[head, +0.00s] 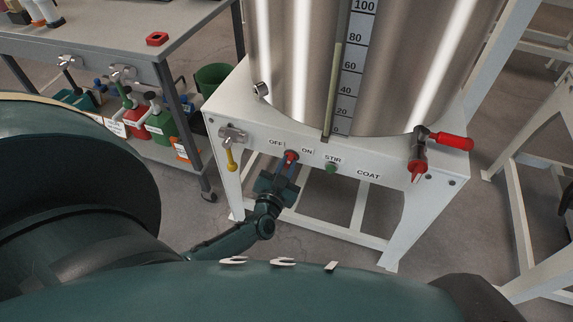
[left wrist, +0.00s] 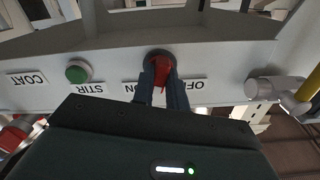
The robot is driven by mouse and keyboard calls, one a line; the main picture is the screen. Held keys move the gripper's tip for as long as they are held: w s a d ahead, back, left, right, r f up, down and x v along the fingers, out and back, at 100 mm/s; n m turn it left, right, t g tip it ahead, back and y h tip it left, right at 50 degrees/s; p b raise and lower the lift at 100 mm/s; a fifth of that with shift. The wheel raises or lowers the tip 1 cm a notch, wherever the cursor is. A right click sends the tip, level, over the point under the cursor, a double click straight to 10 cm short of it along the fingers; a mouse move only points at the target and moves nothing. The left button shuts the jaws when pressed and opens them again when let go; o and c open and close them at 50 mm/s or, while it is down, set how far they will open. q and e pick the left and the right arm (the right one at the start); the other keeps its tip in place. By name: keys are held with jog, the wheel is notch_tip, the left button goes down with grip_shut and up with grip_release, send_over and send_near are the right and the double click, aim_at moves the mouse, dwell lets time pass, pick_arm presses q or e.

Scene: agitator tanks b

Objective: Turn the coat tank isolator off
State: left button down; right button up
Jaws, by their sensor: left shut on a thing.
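The coat tank (head: 300,60) is a steel vessel on a white stand whose front panel (head: 400,180) reads OFF, ON, STIR and COAT. The isolator is a red knob (head: 291,156) on a dark round base between OFF and ON. It also shows in the left wrist view (left wrist: 161,70), where the labels are upside down. My left gripper (head: 287,165) is at the panel, with its fingers (left wrist: 162,88) on either side of the red knob, shut on it. The fingers partly hide the labels in the wrist view. The knob's exact angle is hard to tell. My right gripper is not in view.
A green STIR button (head: 330,168) sits right of the isolator. A yellow-handled valve (head: 231,158) is at the panel's left and a red-handled valve (head: 440,142) at its right. A grey bench (head: 110,40) with bottles beneath stands at left.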

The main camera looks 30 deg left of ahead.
pick_arm(q)
jog(key=n, duration=0.3)
jog(key=shift+n, duration=0.4)
jog(key=n, duration=0.2)
jog(key=shift+n, duration=0.3)
jog(key=n+b, duration=0.1)
jog(key=n, duration=0.4)
jog(key=shift+n, duration=0.4)
jog(key=c, duration=1.4)
grip_release()
jog(key=shift+w, duration=0.1)
